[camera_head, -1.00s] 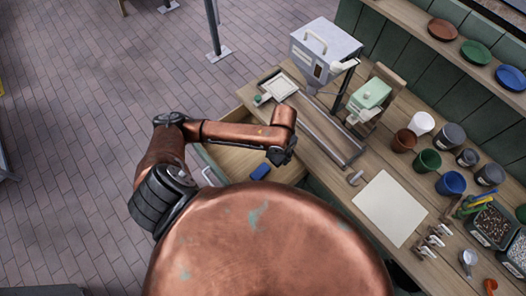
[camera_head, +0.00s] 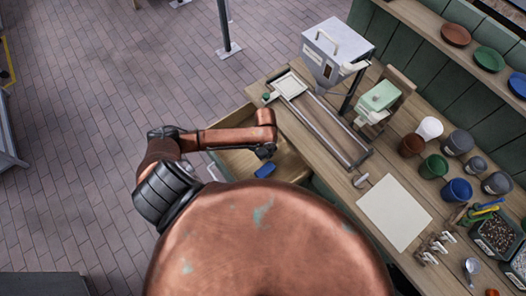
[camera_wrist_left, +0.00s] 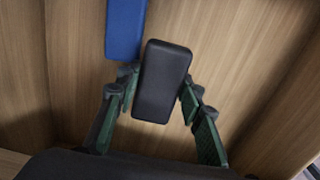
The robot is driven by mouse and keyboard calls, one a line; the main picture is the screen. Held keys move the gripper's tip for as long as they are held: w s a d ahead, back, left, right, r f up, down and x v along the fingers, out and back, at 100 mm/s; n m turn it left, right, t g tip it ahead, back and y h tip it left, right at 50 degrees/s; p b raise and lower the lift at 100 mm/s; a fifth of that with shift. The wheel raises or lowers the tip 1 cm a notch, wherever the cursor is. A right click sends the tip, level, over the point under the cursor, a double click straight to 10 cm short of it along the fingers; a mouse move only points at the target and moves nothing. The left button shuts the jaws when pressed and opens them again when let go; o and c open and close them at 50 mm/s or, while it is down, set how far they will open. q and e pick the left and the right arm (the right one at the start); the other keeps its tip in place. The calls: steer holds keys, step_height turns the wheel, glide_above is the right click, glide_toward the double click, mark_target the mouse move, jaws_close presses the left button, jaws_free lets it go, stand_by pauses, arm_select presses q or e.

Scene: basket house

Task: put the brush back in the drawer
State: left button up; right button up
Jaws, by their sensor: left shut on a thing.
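My left gripper (camera_head: 265,153) is over the open wooden drawer (camera_head: 292,168), close to a blue block (camera_head: 265,170) that lies inside. In the left wrist view, the gripper's green-padded fingers (camera_wrist_left: 158,92) are shut on a dark, rounded block (camera_wrist_left: 163,75), which seems to be the brush; no bristles show. Wooden drawer surfaces (camera_wrist_left: 225,50) surround it, and the blue block also shows (camera_wrist_left: 125,25) just beyond it, to the upper left. I cannot tell whether the dark block touches the drawer floor. My right gripper is not in view.
The wooden counter (camera_head: 345,182) stands right of the drawer. It bears a grey-white machine (camera_head: 335,50), a long metal-edged tray (camera_head: 335,130), a pale board (camera_head: 394,213) and several cups, including a blue one (camera_head: 456,191).

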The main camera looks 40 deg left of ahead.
mark_target(263, 151)
arm_select(q)
steer(key=shift+w+a+f, duration=0.2)
steer(key=shift+a+f, duration=0.2)
steer(key=shift+f, duration=0.1)
steer(key=shift+w+a+f, duration=0.2)
steer(key=shift+a+f, duration=0.15)
steer(key=shift+f, duration=0.15)
steer(key=shift+w+a+f, duration=0.1)
steer(key=shift+a+f, duration=0.1)
steer(key=shift+f, duration=1.55)
steer(key=shift+f, duration=0.1)
steer(key=o, duration=0.9)
step_height(263, 151, up, 12)
steer(key=shift+r+p, duration=0.15)
steer(key=shift+p, duration=0.3)
